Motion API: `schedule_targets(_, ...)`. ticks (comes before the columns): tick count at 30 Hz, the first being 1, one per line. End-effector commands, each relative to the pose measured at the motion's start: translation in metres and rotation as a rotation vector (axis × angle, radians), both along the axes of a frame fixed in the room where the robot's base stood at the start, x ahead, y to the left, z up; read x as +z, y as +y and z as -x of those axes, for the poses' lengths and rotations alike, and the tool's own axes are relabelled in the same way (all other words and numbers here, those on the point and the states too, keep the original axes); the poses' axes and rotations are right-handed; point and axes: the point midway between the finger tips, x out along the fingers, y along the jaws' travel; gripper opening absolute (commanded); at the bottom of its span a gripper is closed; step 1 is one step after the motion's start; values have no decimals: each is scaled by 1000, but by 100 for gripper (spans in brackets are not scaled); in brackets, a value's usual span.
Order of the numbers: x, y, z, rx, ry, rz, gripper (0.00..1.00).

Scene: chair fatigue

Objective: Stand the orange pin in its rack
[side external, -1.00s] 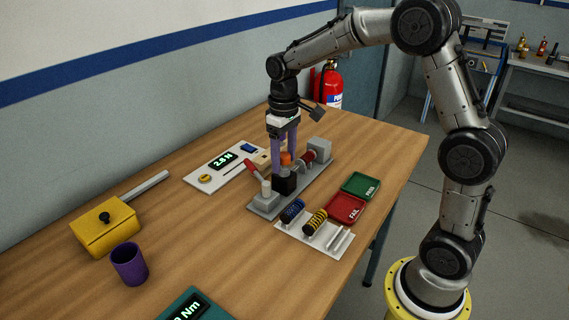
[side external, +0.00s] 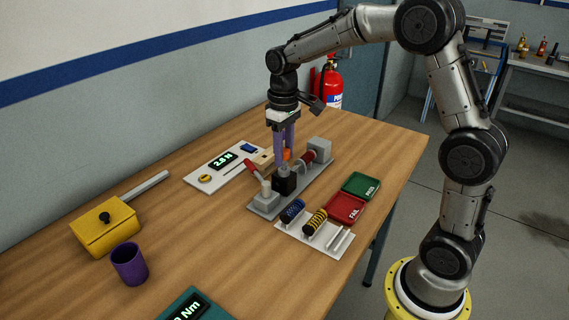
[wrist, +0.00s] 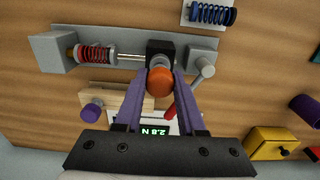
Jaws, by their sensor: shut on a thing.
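The orange pin shows its round orange head (wrist: 159,82) in the wrist view, between my fingertips. In the side view the head (side external: 287,155) is partly hidden by the fingers. My gripper (side external: 284,152) has purple fingers shut on the pin, above the black block (side external: 285,183) of the grey fixture. I cannot tell whether the pin's lower end is still inside this block. A light wooden block (side external: 263,159), which looks like the rack, lies behind the fixture. It also shows in the wrist view (wrist: 118,98), partly hidden by my left finger.
The grey fixture (side external: 262,207) carries a red spring (wrist: 90,54) and a red-handled lever (side external: 252,170). A white panel with a readout (side external: 222,161) lies left. A spring rack (side external: 330,246) and red and green trays (side external: 345,209) stand in front. A yellow box (side external: 103,232) and purple cup (side external: 129,265) are farther left.

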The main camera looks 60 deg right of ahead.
Motion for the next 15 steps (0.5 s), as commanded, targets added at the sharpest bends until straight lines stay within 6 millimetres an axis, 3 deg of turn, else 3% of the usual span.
schedule_targets(15, 17, 0, 0, 0, -1, 0, 0)
